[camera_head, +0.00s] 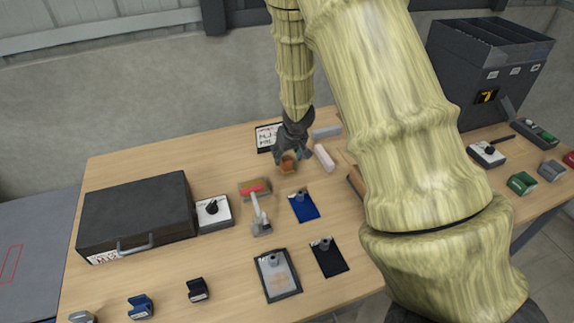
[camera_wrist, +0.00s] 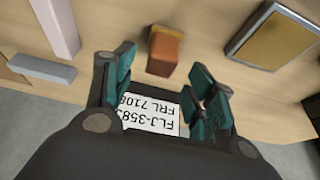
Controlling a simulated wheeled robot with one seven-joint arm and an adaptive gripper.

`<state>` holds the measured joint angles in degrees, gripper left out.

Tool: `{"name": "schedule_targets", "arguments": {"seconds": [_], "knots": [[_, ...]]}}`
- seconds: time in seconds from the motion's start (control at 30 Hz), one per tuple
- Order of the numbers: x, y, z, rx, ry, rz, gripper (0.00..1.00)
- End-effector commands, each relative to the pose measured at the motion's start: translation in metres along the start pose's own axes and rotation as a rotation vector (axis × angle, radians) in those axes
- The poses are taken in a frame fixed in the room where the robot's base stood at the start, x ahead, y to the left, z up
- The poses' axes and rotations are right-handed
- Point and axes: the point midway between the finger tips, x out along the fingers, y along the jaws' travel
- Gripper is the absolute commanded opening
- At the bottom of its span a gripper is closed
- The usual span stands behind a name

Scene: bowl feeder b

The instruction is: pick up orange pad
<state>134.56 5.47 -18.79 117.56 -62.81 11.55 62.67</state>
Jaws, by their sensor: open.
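A small orange block (camera_head: 288,167), which looks like the orange pad, stands on the wooden table in the head view, just below my gripper (camera_head: 290,153). In the wrist view the orange pad (camera_wrist: 164,52) shows an orange top and a brown side. It lies just beyond the fingertips, in line with the gap between them. My gripper (camera_wrist: 157,82) is open with dark and teal fingers, and nothing is held. I cannot tell whether a finger touches the pad. In the head view the fingers partly cover the area around it.
A pink bar (camera_head: 323,158) and a grey bar (camera_head: 327,131) lie right of the gripper. A black case (camera_head: 137,212) stands left.

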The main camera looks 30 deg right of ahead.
Motion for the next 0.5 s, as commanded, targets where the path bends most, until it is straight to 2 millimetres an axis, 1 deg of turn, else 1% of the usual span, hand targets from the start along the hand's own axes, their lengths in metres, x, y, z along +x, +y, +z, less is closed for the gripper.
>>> {"name": "schedule_targets", "arguments": {"seconds": [0.03,0.23,0.4,0.5], "knots": [[0.005,0.001,0.003,-0.002,-0.003,0.004,0.55],[0.021,0.001,0.01,-0.003,-0.003,0.003,0.55],[0.035,0.001,0.009,-0.001,-0.002,0.002,0.55],[0.039,0.001,0.009,0.0,-0.001,0.001,0.55]]}}
